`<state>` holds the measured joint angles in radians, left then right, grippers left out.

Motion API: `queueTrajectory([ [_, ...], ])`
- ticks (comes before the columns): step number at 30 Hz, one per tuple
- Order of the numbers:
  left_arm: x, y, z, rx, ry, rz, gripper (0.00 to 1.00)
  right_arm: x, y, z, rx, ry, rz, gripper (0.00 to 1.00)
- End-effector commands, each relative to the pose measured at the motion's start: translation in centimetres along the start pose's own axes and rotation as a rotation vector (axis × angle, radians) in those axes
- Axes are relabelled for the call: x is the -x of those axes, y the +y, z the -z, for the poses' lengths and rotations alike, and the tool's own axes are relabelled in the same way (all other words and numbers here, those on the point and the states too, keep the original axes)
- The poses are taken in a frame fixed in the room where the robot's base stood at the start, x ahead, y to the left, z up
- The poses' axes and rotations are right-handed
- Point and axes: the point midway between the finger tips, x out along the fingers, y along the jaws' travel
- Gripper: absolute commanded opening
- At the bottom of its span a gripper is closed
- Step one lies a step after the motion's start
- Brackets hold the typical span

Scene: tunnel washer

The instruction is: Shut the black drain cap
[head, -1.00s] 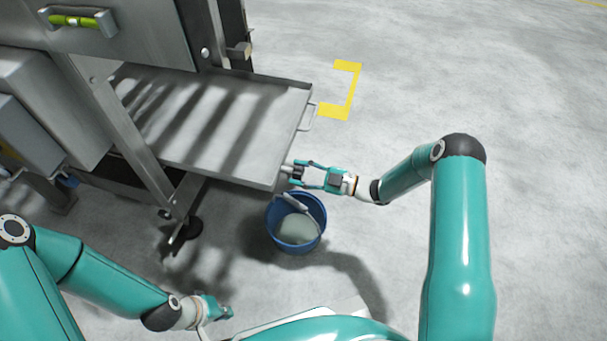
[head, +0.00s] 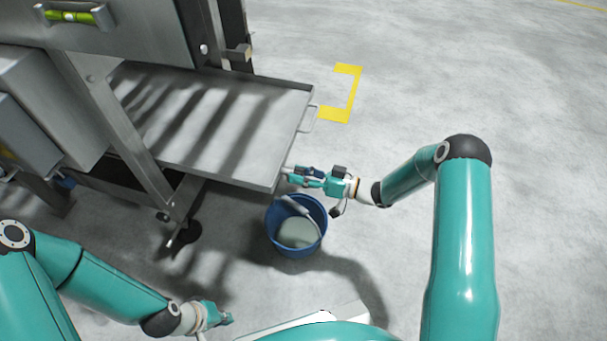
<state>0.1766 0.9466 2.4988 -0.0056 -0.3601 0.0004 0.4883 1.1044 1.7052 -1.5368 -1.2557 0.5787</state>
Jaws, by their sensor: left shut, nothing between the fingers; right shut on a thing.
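My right gripper (head: 299,175) is at the near right corner of the steel tray, just above the bucket. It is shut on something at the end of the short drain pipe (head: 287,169). The black drain cap is not clear between the fingers; they hide most of that spot, so I cannot tell its angle. My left gripper (head: 226,319) is low at the bottom of the view, shut and empty, away from the drain.
The steel tray (head: 240,135) with a handle (head: 309,118) juts out from the washer frame. A blue bucket (head: 294,252) with greyish contents stands on the floor below the drain. Yellow tape (head: 353,90) marks the floor. The floor to the right is clear.

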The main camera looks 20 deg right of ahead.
Motion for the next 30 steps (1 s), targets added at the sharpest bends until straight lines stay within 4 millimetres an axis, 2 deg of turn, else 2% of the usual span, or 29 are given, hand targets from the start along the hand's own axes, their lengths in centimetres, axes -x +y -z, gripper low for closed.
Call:
queueTrajectory([
  [1, -0.03, -0.01, 0.00, 0.000, 0.000, 0.000, 0.00, -0.13, -0.36, -0.68, -0.046, -0.012, 0.008, 0.07],
  [12, 0.02, 0.01, 0.00, 0.000, 0.000, 0.000, 0.00, -0.12, -0.37, -0.71, -0.232, -0.013, 0.007, 0.07],
  [29, 0.02, 0.01, 0.00, 0.000, 0.000, 0.000, 0.00, -0.10, -0.34, -0.73, -0.264, -0.014, 0.006, 0.07],
  [30, 0.02, 0.01, 0.00, 0.000, 0.000, 0.000, 0.00, -0.09, -0.34, -0.73, -0.264, -0.014, 0.005, 0.49],
])
